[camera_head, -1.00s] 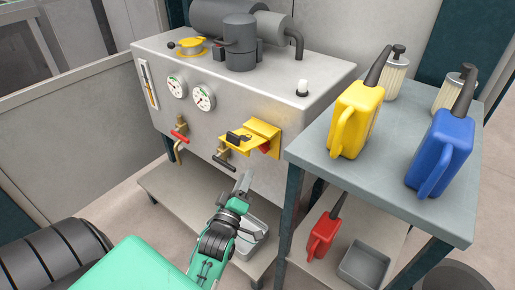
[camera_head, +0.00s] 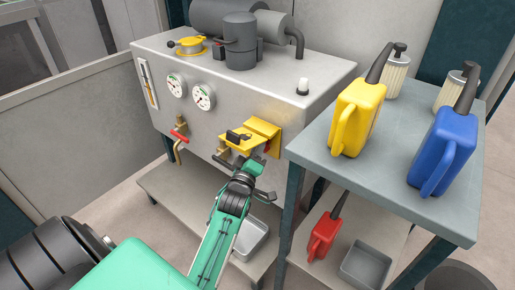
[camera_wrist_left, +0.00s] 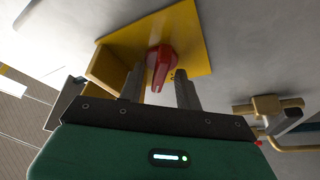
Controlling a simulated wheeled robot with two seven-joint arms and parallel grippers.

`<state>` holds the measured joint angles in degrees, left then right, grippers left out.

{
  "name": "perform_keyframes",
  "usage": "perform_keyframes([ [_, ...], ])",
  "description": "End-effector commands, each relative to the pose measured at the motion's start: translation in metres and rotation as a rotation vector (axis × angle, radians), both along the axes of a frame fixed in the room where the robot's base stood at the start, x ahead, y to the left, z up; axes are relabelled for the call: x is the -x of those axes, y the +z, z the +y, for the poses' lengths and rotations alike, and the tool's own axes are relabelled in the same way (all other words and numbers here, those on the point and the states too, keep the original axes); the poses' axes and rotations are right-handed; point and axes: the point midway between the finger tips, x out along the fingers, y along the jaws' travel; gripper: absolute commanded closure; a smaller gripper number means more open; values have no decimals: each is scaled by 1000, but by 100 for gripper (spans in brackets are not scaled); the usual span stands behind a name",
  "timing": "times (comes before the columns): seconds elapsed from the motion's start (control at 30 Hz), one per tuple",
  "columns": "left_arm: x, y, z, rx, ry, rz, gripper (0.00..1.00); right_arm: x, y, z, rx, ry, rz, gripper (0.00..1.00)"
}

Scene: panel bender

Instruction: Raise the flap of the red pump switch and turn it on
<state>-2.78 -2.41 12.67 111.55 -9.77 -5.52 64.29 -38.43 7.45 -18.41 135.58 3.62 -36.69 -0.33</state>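The yellow pump switch housing (camera_head: 263,134) is on the front of the grey machine. The red knob (camera_wrist_left: 161,62) is uncovered on the yellow plate (camera_wrist_left: 196,50) in the left wrist view. My left gripper (camera_head: 257,157) is just in front of the housing. In the left wrist view its fingers (camera_wrist_left: 159,85) are open, with the knob showing between them; I cannot tell whether they touch it. My right gripper is out of view.
A brass tap with a red handle (camera_head: 179,137) is left of the switch. A grey table (camera_head: 400,185) on the right holds yellow (camera_head: 356,118) and blue (camera_head: 440,150) cans. A lower shelf (camera_head: 180,196) runs beneath the machine.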

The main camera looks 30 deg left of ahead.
Motion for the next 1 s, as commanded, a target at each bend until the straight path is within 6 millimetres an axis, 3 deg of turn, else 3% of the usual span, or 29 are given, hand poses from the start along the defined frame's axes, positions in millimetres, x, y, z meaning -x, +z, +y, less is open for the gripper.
perform_keyframes([
  [0.13,0,0,0,0,0,0,65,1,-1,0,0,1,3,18],
  [0.33,0,0,0,0,0,0,100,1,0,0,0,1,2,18],
  [0.67,0,0,0,-31,0,-2,100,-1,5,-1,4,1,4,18],
  [1.0,0,0,1,-237,-1,-16,100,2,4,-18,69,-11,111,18],
])
